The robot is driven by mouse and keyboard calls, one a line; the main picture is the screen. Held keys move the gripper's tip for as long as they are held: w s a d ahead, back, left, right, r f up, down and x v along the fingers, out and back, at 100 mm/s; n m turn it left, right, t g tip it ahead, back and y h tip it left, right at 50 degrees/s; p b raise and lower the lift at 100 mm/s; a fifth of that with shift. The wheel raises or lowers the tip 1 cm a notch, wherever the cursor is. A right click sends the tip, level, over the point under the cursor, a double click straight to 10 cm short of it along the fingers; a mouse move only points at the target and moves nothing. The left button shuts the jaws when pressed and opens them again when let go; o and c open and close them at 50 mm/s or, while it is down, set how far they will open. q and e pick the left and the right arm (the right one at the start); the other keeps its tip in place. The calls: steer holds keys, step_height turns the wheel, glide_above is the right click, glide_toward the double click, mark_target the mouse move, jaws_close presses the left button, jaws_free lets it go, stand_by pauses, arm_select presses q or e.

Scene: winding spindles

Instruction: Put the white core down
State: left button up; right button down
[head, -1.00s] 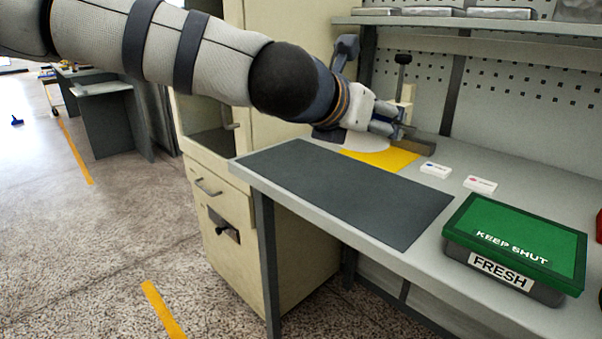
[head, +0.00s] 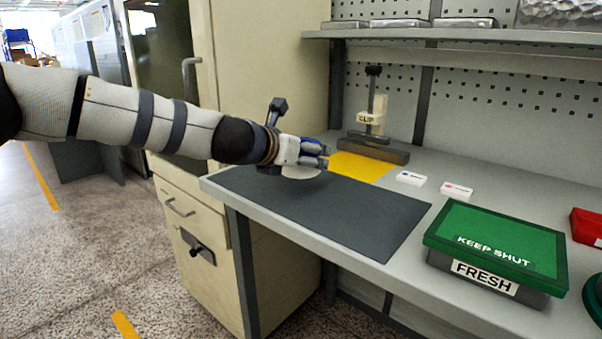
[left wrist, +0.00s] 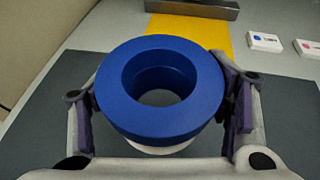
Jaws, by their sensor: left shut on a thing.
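My left gripper (head: 320,155) is shut on a thick blue ring (left wrist: 160,88) with an open round bore. A pale round part, taken as the white core (left wrist: 160,148), shows under the ring's near edge. In the head view the white core (head: 302,173) is a pale disc below the fingers, over the far left part of the dark mat (head: 335,208). The fingers flank the blue ring on both sides in the left wrist view. I cannot tell whether the core touches the mat. My right gripper is not in view.
A yellow patch (head: 360,167) and a stand marked CLIP (head: 370,118) are behind the mat. Two small white cards (head: 411,178) lie to its right, near the green-lidded FRESH box (head: 497,245). A red box (head: 588,226) is at the right. Most of the mat is clear.

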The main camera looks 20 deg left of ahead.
mark_target(301, 185)
arm_select(q)
steer(key=f, duration=0.2)
steer(key=f+b, duration=0.1)
steer(key=f, duration=0.1)
steer(key=shift+w+a, duration=0.3)
steer(key=shift+w, duration=0.05)
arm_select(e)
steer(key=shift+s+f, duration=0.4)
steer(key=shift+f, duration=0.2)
arm_select(q)
steer(key=shift+f, duration=0.2)
steer(key=o, duration=1.2)
steer(key=shift+o, duration=0.2)
steer(key=shift+r, duration=0.1)
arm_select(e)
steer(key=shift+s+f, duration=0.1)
